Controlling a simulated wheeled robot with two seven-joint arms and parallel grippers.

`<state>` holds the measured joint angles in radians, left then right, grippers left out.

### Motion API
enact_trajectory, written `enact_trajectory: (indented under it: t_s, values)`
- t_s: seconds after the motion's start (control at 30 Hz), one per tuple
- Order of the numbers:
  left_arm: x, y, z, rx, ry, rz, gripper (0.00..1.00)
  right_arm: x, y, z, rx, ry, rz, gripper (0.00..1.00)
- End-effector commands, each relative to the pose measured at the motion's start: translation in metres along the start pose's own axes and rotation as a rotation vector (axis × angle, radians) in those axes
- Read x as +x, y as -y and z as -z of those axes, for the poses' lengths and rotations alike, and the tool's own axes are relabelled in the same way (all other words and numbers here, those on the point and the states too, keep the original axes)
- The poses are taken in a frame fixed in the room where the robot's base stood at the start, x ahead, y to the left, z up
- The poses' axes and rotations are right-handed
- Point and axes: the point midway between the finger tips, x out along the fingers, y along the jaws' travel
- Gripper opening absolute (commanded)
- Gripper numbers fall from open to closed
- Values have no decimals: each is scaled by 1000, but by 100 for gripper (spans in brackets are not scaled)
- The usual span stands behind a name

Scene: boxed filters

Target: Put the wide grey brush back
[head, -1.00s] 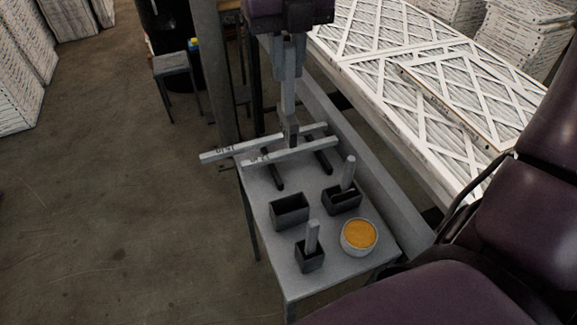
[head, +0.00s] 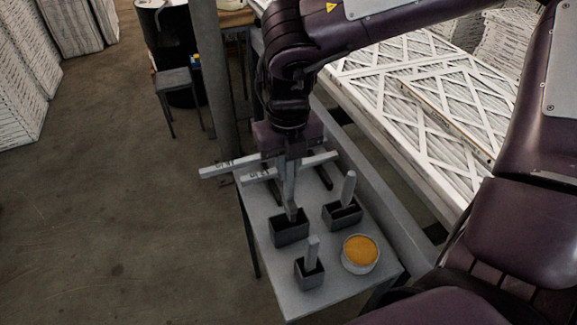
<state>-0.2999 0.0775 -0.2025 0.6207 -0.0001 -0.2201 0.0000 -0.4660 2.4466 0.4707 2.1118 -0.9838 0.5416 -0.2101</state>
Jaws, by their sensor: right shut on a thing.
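My right gripper (head: 291,200) points down from above and is shut on the grey brush (head: 292,214). Its fingers and arm hide most of the brush. The brush's lower end is at the mouth of the dark open-topped holder (head: 291,234) at the left of the small table; I cannot tell how deep it is in or whether it touches the bottom. A second holder (head: 343,217) to the right has a grey handle (head: 348,187) standing in it. A smaller holder (head: 309,276) in front has another handle (head: 312,252). My left gripper is not in view.
A round tub with orange contents (head: 360,252) stands at the right of the grey table (head: 322,290). Two marked grey bars (head: 222,167) lie across dark supports behind the holders. A rail and large white-framed filters (head: 425,95) lie to the right.

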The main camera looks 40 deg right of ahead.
Motion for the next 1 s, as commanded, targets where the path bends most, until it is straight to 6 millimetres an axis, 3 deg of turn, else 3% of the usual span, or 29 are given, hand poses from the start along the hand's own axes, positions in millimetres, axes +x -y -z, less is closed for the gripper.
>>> enact_trajectory:
  t_s: [0.13, 0.97, 1.0]
  values:
    - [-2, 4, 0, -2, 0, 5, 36, 11, 0, 0, 0, 0, -1, 0]
    - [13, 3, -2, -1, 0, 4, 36, 23, 0, 0, 0, 0, 0, 0]
    - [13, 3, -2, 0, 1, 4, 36, 23, 0, 0, 0, 0, 0, 21]
